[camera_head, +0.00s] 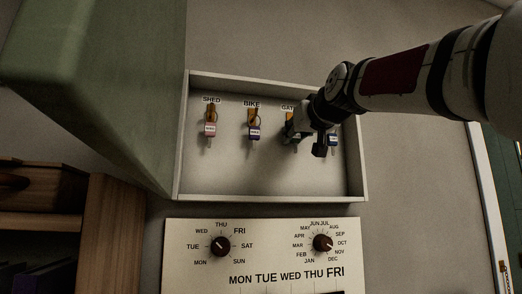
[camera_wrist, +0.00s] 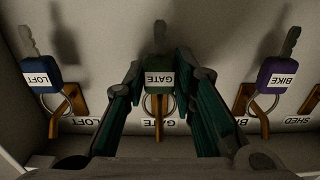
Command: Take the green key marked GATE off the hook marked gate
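The green key (camera_wrist: 158,76) with a white GATE tag hangs by its ring on the wooden hook (camera_wrist: 159,132) in the middle of the wrist view, above the upside-down GATE label (camera_wrist: 160,123). My gripper (camera_wrist: 160,62) is open, with one green-padded finger on each side of the key's head. The gaps are narrow, and I cannot tell whether either pad touches the key. In the head view my gripper (camera_head: 296,126) is in front of the GATE place in the key box and mostly hides the key and hook there.
The BIKE key (camera_wrist: 277,78), purple, and the LOFT key (camera_wrist: 42,74), blue, hang close on either side. A pink key (camera_head: 210,129) hangs under SHED. The shallow box (camera_head: 274,199) has raised walls, and its green door (camera_head: 100,80) stands open at left. A dial panel (camera_head: 263,262) is below.

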